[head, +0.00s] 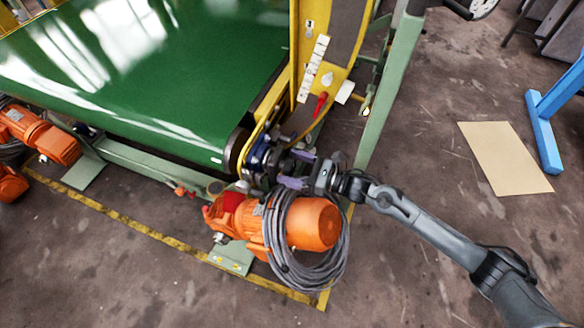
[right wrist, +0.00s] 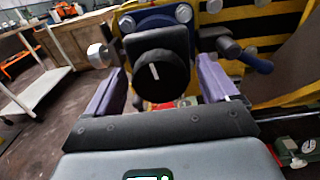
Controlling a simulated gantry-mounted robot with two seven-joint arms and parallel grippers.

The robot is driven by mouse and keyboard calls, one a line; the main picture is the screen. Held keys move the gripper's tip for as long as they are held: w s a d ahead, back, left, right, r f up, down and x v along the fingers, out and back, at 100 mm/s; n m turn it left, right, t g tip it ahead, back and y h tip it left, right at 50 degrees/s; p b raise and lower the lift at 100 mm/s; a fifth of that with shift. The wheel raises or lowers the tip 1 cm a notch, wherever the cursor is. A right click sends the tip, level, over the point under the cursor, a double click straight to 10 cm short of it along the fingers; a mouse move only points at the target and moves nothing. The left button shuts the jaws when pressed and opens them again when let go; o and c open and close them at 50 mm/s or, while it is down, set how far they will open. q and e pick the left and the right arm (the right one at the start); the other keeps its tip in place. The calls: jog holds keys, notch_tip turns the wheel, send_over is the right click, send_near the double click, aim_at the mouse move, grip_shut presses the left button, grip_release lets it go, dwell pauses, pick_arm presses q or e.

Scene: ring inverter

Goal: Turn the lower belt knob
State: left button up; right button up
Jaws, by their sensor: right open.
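A round black knob (right wrist: 155,73) with a white mark shows in the middle of the right wrist view, on a dark mount at the yellow frame of the belt machine. My right gripper (head: 294,169) is open, its two purple fingers standing to the left and right of the knob in the right wrist view. A gap shows on each side, and I cannot tell whether the fingertips reach past the knob's face. In the head view the gripper is at the belt's near right corner, and the knob is too small to make out. My left gripper is out of view.
An orange motor (head: 313,224) with coiled grey cable (head: 288,262) lies just below the gripper. The green belt (head: 190,70) is to the left. A silver cylinder (right wrist: 98,55) and a dark handle (right wrist: 232,50) flank the knob. The floor to the right is mostly open.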

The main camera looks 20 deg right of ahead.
jog(key=shift+w+a, duration=0.1)
jog(key=c, duration=1)
jog(key=shift+c, duration=0.2)
jog(key=shift+m, duration=0.4)
